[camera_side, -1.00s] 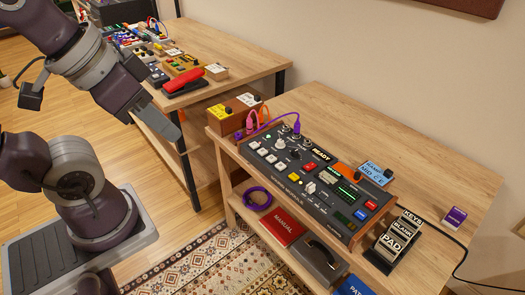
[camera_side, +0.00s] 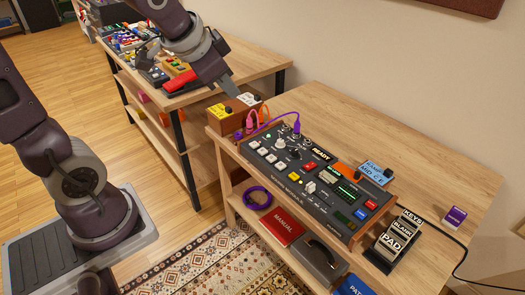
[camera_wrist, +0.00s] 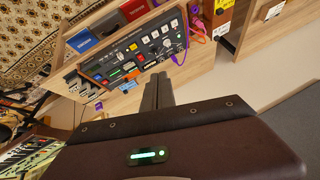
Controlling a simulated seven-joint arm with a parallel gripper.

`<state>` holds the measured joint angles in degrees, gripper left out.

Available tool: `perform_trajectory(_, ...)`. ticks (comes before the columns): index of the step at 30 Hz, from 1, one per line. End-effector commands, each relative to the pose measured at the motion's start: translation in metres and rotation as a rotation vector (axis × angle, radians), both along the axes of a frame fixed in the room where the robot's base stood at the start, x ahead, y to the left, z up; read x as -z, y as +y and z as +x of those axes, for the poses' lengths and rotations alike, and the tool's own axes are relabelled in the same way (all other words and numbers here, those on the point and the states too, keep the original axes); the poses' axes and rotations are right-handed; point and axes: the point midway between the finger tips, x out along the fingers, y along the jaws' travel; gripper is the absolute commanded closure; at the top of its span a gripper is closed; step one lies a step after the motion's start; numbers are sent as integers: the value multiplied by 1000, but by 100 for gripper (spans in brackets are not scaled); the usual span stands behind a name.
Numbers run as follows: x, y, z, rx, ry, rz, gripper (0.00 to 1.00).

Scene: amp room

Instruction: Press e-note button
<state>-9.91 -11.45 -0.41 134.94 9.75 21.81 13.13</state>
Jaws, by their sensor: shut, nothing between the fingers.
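The dark tuning module (camera_side: 287,178) lies on the near wooden table in the side view. It also shows upside down in the wrist view (camera_wrist: 128,63). A row of several small white buttons (camera_side: 262,151) runs along its left front part; their note labels are too small to read, so I cannot tell which one is the e-note button.
Orange and yellow-labelled boxes (camera_side: 224,114) with plugged cables stand left of the module, below my gripper. A pedal rack (camera_side: 397,233) and a blue-labelled box (camera_side: 375,172) are to the right. A red manual (camera_side: 283,226) lies on the shelf below.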

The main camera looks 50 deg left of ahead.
Motion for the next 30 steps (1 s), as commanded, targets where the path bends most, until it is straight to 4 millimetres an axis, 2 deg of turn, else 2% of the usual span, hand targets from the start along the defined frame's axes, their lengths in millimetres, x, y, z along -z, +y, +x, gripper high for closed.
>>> perform_trajectory(1, 12, 11, 20, 21, 5, 27, 100)
perform_trajectory(6, 54, 47, 84, 129, -20, 122, 100)
perform_trajectory(8, 74, 59, 103, 172, -29, 148, 100)
perform_trajectory(12, 126, 84, 139, 271, -61, 194, 100)
perform_trajectory(15, 162, 97, 154, 331, -88, 213, 100)
perform_trajectory(18, 189, 104, 163, 376, -116, 224, 100)
perform_trajectory(21, 205, 108, 166, 399, -135, 229, 100)
perform_trajectory(24, 212, 109, 168, 411, -145, 231, 100)
perform_trajectory(30, 212, 109, 168, 411, -146, 232, 100)
